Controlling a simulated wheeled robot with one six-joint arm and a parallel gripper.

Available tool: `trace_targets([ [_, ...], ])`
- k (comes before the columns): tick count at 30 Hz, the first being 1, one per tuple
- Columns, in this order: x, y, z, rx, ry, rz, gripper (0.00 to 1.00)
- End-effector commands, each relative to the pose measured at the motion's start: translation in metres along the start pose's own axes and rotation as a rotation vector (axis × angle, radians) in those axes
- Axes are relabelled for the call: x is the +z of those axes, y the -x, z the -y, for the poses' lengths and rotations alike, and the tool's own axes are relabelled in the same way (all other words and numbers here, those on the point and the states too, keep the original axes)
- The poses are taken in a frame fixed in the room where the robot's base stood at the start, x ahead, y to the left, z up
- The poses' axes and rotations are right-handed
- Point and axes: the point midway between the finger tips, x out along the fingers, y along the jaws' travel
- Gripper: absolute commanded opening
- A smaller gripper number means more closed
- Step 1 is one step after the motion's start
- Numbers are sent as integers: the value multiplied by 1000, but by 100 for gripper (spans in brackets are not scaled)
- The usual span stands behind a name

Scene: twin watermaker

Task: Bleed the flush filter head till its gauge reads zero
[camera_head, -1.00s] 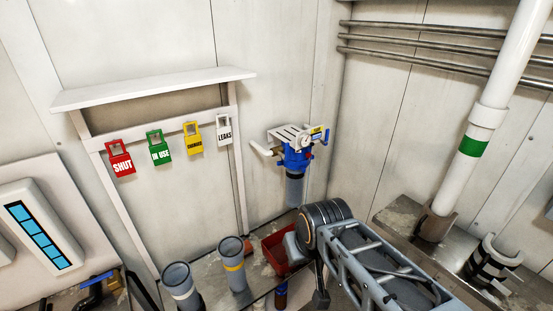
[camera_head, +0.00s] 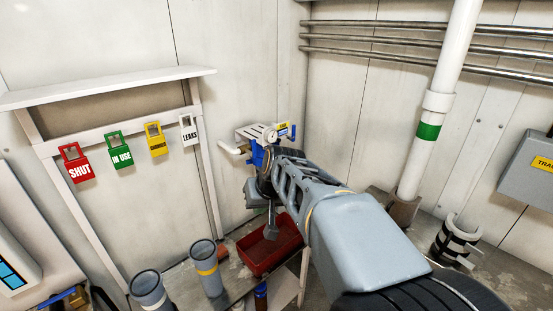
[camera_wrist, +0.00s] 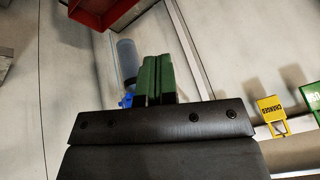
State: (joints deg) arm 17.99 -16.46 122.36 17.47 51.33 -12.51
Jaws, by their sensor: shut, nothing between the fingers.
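The gauge's reading is too small to make out. My arm covers the filter's lower part and right side in the head view. In the wrist view, the pale grey filter bowl (camera_wrist: 127,58) and part of the blue head (camera_wrist: 126,100) show just left of my gripper (camera_wrist: 157,62), partly hidden behind it. The green fingers are shut with nothing between them. I cannot tell whether they touch the filter. No bleed control is clearly visible.
A red tray (camera_head: 288,262) sits below the filter. Two grey cups (camera_head: 208,277) stand left of it. Red, green, yellow and white tags (camera_head: 188,129) hang left of the filter under a shelf (camera_head: 110,88). A white pipe (camera_head: 437,105) stands at right.

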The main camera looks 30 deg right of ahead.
Motion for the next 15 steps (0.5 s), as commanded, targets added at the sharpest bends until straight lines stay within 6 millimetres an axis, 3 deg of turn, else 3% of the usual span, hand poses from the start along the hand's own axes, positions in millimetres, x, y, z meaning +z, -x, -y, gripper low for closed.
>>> trace_targets([
  [1,-21,-12,-24,-13,-59,-28,0],
  [6,-79,-21,-88,-57,-183,-141,0],
  [12,-115,-23,-150,-78,-267,-245,0],
  [15,-122,-23,-168,-81,-287,-275,0],
])
